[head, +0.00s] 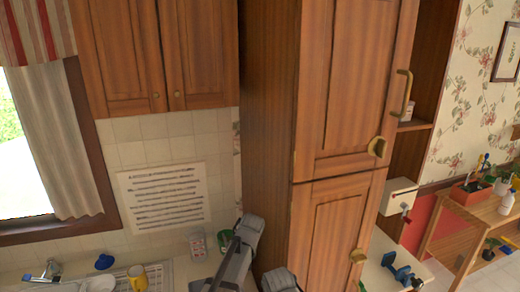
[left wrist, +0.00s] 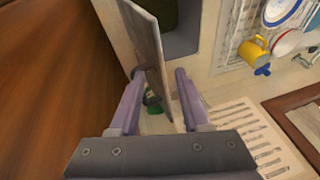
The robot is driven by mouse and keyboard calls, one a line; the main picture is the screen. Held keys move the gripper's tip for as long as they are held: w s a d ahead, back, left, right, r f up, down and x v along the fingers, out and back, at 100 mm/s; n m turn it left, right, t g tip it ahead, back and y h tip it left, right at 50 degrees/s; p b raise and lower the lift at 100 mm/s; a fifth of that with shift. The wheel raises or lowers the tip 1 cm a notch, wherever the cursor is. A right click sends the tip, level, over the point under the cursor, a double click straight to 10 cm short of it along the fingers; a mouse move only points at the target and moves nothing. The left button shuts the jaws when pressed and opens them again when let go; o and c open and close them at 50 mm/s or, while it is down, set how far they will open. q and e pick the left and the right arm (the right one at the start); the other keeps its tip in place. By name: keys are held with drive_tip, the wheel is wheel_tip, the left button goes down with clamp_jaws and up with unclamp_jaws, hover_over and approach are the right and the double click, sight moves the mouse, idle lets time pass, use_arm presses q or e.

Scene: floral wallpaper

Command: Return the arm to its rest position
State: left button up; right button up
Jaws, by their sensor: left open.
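My left arm (head: 238,252) rises from the bottom of the head view, beside the tall wooden cabinet (head: 268,130). A grey panel edge (left wrist: 150,45) and a small green object (left wrist: 152,98) show between and beyond the fingers; nothing looks gripped. Another grey arm part (head: 280,281) shows at the bottom edge of the head view. My right gripper is not in view.
The cabinet's brown side (left wrist: 50,70) is close on the left in the wrist view. A green cup (head: 225,241) and a jar (head: 197,246) stand by the arm. A yellow mug (head: 137,277) and tap (head: 42,271) are at lower left. Wooden shelves (head: 470,228) stand at right.

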use_arm(q)
drive_tip(key=s+a+m+g+h, duration=0.1)
drive_tip(key=s+a, duration=0.2)
drive_tip(key=s, duration=0.4)
drive_tip(key=s+a+f+m+h, duration=0.1)
drive_tip(key=s+a, duration=0.2)
drive_tip(key=s, duration=0.4)
drive_tip(key=s+a+g+h, duration=0.1)
drive_tip(key=s+a, duration=0.2)
drive_tip(key=s, duration=0.4)
drive_tip(key=s+d+f+m+b, duration=0.2)
drive_tip(key=d+f+b, duration=0.3)
drive_tip(key=f+b, duration=0.3)
drive_tip(key=s+d+f+m+g+y+b, duration=0.1)
drive_tip(key=s+d+f+m+b, duration=0.1)
drive_tip(key=d+f+b, duration=0.4)
wheel_tip(320, 180, down, 3)
drive_tip(key=b, duration=0.3)
drive_tip(key=shift+s+d, duration=0.25)
